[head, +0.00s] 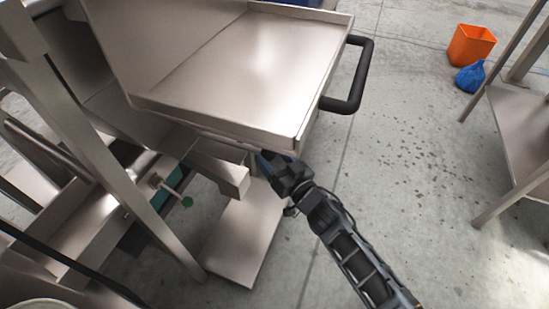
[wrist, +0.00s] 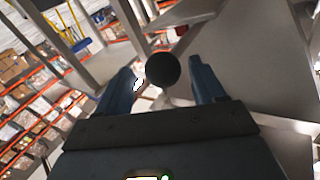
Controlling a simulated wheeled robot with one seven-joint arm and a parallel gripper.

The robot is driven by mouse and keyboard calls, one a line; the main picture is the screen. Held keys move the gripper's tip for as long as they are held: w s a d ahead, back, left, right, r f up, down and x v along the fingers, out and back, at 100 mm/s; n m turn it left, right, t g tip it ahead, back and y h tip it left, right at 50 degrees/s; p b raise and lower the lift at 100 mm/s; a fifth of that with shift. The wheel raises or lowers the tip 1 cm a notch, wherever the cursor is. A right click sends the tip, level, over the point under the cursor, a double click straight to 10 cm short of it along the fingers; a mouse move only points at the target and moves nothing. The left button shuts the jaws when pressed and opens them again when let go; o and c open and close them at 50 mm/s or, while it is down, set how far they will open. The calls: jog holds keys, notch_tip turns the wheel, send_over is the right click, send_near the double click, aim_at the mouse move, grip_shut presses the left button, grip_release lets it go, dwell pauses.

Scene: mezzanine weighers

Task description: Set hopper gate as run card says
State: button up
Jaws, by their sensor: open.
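My gripper (head: 264,158) reaches up under the front edge of the steel hopper tray (head: 235,70) in the head view. In the wrist view its two blue fingers (wrist: 160,78) are open. A round black knob (wrist: 163,70) shows between the fingertips there, with a gap on each side; I cannot tell how deep it sits between them. The knob is hidden in the head view by the tray and the gripper. I cannot make out the gate's position. No run card is readable in either view.
A black handle (head: 362,75) sticks out at the tray's right. An orange bin (head: 471,45) and blue bag (head: 470,77) are on the floor. Open floor (head: 420,150) lies right of the hopper.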

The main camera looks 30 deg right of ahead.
jog(key=s, duration=0.7)
jog(key=shift+s+d, duration=0.15)
jog(key=shift+s, duration=0.25)
